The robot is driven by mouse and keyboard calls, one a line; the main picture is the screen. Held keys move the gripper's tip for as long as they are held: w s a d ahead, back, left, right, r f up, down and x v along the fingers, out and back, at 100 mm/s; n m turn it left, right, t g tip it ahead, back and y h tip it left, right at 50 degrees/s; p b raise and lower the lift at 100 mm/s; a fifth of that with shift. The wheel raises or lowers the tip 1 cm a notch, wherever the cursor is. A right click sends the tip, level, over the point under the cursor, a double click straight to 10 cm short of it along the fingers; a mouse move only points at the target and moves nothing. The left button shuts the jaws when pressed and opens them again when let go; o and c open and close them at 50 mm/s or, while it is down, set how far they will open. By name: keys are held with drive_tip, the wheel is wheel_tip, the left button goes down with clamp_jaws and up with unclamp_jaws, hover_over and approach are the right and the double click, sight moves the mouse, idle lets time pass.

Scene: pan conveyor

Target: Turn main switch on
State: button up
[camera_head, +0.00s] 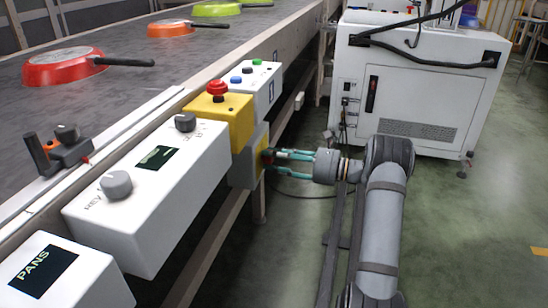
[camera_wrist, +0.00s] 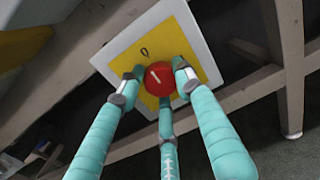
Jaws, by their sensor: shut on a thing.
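The main switch is a red round knob (camera_wrist: 159,78) with a pale line across it, on a yellow plate (camera_wrist: 189,40) with a white border. A dark "0" mark shows on the plate above the knob. In the head view the switch's grey box (camera_head: 243,172) hangs on the conveyor's side, below the yellow box. My gripper (camera_wrist: 155,84) has three teal fingers closed around the knob. In the head view my gripper (camera_head: 271,160) reaches in from the right, and its fingertips partly hide the knob.
White control boxes (camera_head: 150,195) and a yellow box with a red button (camera_head: 218,88) line the conveyor (camera_head: 120,95). Red, orange and green pans lie on the belt. A white cabinet (camera_head: 415,85) stands behind my arm. Open floor (camera_head: 470,220) lies to the right.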

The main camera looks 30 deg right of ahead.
drive_tip(key=shift+w+r+m+p, duration=0.1)
drive_tip(key=shift+r+m+p, duration=0.3)
drive_tip(key=shift+p, duration=0.6)
drive_tip(key=m+p, duration=0.4)
drive_tip(key=m, duration=0.1)
drive_tip(key=m+p, duration=0.9)
drive_tip(key=m, duration=0.1)
drive_tip(key=shift+w+d+f, duration=0.1)
drive_tip(key=shift+d+f, duration=0.05)
drive_tip(key=shift+d, duration=0.1)
drive_tip(key=shift+m, duration=0.3)
drive_tip(key=o, duration=0.8)
drive_tip(key=shift+f, duration=0.1)
drive_tip(key=o, duration=0.4)
drive_tip(key=shift+f, duration=0.1)
drive_tip(key=shift+c, duration=0.2)
drive_tip(key=shift+a, duration=0.1)
